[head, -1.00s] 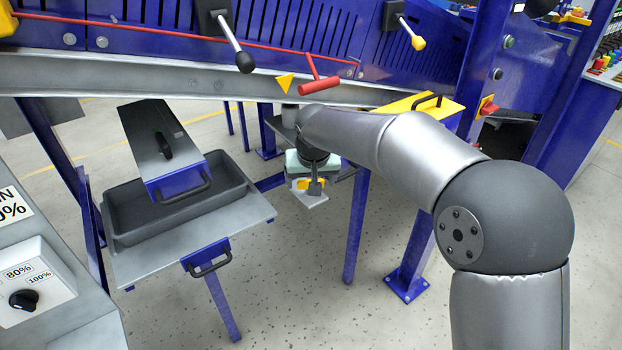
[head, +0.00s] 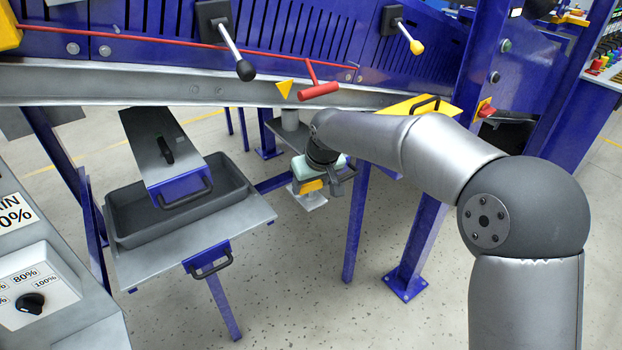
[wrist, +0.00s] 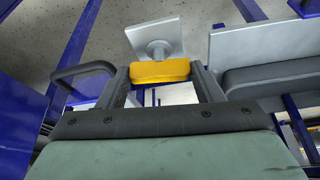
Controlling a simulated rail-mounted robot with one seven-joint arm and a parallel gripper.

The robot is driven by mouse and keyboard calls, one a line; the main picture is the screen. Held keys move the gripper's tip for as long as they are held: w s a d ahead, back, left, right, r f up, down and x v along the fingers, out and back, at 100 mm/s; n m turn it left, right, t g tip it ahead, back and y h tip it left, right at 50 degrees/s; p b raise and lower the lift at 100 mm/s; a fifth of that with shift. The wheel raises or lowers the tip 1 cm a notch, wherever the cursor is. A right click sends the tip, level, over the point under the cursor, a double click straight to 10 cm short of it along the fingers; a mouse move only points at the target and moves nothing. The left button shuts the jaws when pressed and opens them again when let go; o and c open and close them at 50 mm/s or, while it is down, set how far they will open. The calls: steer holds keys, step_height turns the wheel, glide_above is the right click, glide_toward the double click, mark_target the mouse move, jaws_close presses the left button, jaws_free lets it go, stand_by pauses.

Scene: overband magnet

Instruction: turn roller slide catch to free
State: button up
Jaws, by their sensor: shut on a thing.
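The catch is a yellow grip piece (wrist: 160,72) joined by a round pale stem to a small light-grey plate (wrist: 170,38) in the wrist view. My gripper (wrist: 162,80) is shut on the yellow piece, with one dark finger on each side of it. In the head view, my gripper (head: 314,186) is low under the conveyor frame, and the yellow piece (head: 310,186) shows between its fingers above the pale plate (head: 312,203). The gripper body hides part of the catch there.
A dark tray (head: 122,238) on a metal shelf stands to the left. A blue leg (head: 355,220) is close to the right of my gripper. A black handle (wrist: 85,70) lies left of the fingers in the wrist view. A red T-handle (head: 318,91) hangs above.

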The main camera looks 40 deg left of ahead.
steer(key=shift+w+n+g+y+p, duration=0.1)
steer(key=shift+n+g+y+p, duration=0.25)
steer(key=shift+n, duration=0.65)
steer(key=o, duration=1)
steer(key=shift+r, duration=0.1)
steer(key=v, duration=1.7)
steer(key=shift+r, duration=0.2)
